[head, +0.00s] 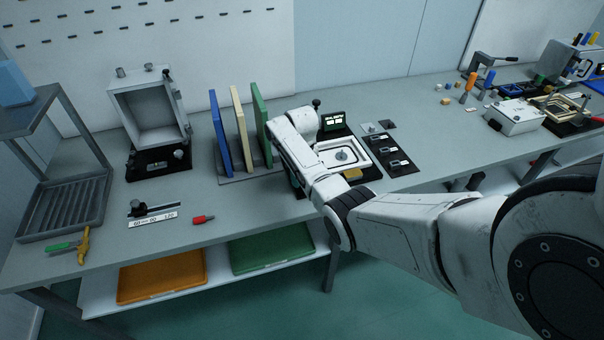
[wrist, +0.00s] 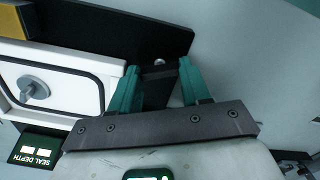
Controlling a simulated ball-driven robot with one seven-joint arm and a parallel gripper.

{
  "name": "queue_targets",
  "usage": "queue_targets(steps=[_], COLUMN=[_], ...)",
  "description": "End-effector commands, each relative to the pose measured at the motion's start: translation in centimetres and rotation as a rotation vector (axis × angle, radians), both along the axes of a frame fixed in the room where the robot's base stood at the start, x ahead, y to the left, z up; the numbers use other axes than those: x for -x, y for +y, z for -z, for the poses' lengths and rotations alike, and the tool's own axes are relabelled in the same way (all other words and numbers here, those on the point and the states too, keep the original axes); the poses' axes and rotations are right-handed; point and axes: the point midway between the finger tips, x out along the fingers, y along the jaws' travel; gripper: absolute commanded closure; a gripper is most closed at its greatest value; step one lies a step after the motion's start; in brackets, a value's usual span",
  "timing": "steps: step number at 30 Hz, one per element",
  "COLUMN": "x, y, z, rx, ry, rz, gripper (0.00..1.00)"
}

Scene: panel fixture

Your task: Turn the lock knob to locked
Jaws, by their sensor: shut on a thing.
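In the wrist view my gripper (wrist: 158,85) has its two teal fingers on either side of a dark part (wrist: 156,91), shut on it. This part seems to be the lock knob; no lock marking on it is readable. A small silver tip (wrist: 160,62) shows just beyond it. The part sits at the end of a black base plate (wrist: 120,28). In the head view my arm covers the knob, and only a bit of teal at my gripper (head: 294,180) shows at the left side of the fixture.
Beside my gripper is a white framed panel (wrist: 62,70) with a grey round fitting (wrist: 34,88). A SEAL DEPTH display (wrist: 36,149) and a yellow block (wrist: 14,20) are close. Upright coloured boards (head: 240,128) stand just left of my arm.

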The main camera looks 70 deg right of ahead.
Motion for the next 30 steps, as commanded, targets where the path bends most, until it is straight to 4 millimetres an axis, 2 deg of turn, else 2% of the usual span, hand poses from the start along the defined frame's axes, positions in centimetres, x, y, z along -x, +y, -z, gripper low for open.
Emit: queue_targets(steps=[6, 15, 30], x=[-0.11, -0.11, -0.11], y=[0.06, 0.02, -0.02], z=[-0.08, -0.08, -0.08], rx=[0.001, 0.000, 0.001], ry=[-0.001, -0.002, -0.002], rz=[0.184, 0.365, 0.450], gripper=[0.84, 0.84, 0.84])
